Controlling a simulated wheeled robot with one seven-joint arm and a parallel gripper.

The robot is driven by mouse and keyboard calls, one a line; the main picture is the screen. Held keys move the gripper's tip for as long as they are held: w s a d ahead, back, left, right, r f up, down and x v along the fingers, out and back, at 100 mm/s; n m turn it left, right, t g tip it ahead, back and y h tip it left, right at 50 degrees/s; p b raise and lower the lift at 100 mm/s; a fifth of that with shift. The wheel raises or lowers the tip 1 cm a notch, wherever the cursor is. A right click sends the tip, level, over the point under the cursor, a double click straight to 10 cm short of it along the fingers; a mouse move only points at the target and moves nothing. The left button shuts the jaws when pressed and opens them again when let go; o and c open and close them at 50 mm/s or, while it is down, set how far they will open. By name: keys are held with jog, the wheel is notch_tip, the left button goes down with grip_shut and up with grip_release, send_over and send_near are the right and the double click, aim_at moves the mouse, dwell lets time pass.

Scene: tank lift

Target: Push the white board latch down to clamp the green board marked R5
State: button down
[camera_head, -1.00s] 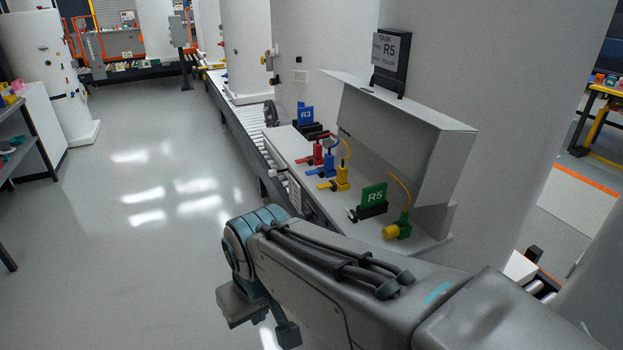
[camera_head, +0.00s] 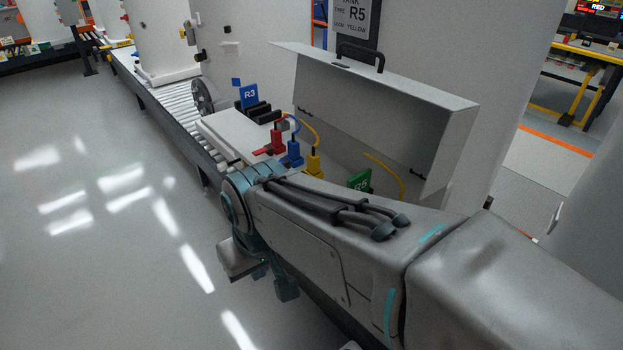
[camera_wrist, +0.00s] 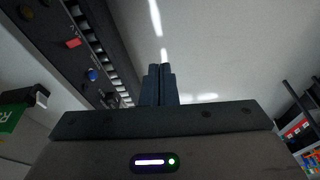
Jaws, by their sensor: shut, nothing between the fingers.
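The green board marked R5 (camera_head: 359,179) stands in the open white case, and my arm hides its lower part and its holder in the head view. In the wrist view the green board (camera_wrist: 9,114) is cut off at the left edge. The black holder (camera_wrist: 22,97) beside it has a small pale piece (camera_wrist: 41,98) at its end, possibly the white latch; its position is unclear. My gripper (camera_wrist: 159,72) is shut and empty, its fingers together over the floor, to the right of the board and apart from it.
The case's raised lid (camera_head: 385,120) stands behind the board. A blue R3 board (camera_head: 249,96) and red, blue and yellow plugs stand farther along. A roller conveyor (camera_head: 170,105) runs away to the left. A dark rail (camera_wrist: 85,55) with coloured buttons lies left of my fingers. Open floor is at left.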

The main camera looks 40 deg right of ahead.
jog(key=w+d+r+m+g+h, duration=0.1)
jog(key=w+d+r+m, duration=0.1)
jog(key=d+m, duration=0.3)
jog(key=w+d+r+m+g+h, duration=0.1)
jog(key=w+d+r+m, duration=0.2)
jog(key=d+m, duration=0.3)
jog(key=w+d+r+m+h+b, duration=0.1)
jog(key=w+d+r+m, duration=0.1)
jog(key=d+m, duration=0.4)
jog(key=d+r, duration=0.1)
jog(key=d, duration=0.2)
jog(key=shift+w+r+g, duration=0.2)
jog(key=shift+w+g, duration=0.1)
jog(key=shift+g, duration=0.1)
jog(key=shift+d+f, duration=0.1)
jog(key=shift+d, duration=0.05)
jog(key=x, duration=1)
jog(key=shift+p, duration=0.35)
jog(key=shift+b, duration=0.5)
jog(key=shift+h+b, duration=0.3)
jog(key=shift+h, duration=0.1)
